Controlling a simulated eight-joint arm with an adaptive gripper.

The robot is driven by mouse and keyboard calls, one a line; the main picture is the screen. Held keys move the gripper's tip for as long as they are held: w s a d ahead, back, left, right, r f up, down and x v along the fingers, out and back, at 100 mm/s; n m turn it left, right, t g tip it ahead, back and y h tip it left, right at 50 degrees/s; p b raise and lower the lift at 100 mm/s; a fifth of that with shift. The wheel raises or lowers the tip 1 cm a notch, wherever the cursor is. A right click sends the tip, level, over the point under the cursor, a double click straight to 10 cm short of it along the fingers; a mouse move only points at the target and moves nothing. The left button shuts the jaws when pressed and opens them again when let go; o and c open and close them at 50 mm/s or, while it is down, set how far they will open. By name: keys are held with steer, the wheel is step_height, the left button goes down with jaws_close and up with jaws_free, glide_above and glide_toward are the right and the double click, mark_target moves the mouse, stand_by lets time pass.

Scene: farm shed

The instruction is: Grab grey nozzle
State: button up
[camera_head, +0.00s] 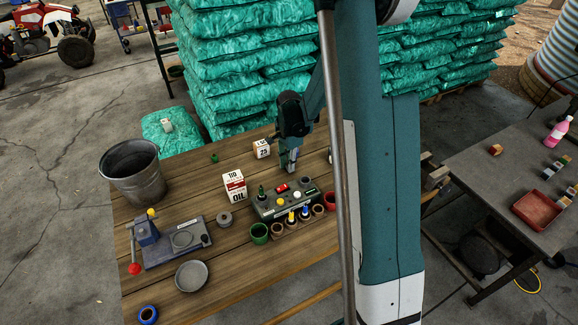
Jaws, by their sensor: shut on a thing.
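My gripper (290,168) points down over the back edge of a dark grey rack (267,209) on the wooden table (180,205). Its fingers are shut on a small grey thing, which looks like the grey nozzle; the fingers hide most of it, so its shape is hard to make out. Whether it still touches the rack cannot be told. The rack also holds a green-tipped piece, a red piece (282,188), a yellow ball (281,201) and a white piece.
White cartons (234,187) (262,148) stand left of my gripper. Several small pots (259,233) line the rack's front. A metal bucket (133,171), a vise-like press (150,240) and a grey dish (192,276) are at left. Green sacks (240,70) rise behind.

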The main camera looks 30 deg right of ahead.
steer(key=shift+r, duration=0.1)
steer(key=shift+r, duration=4.9)
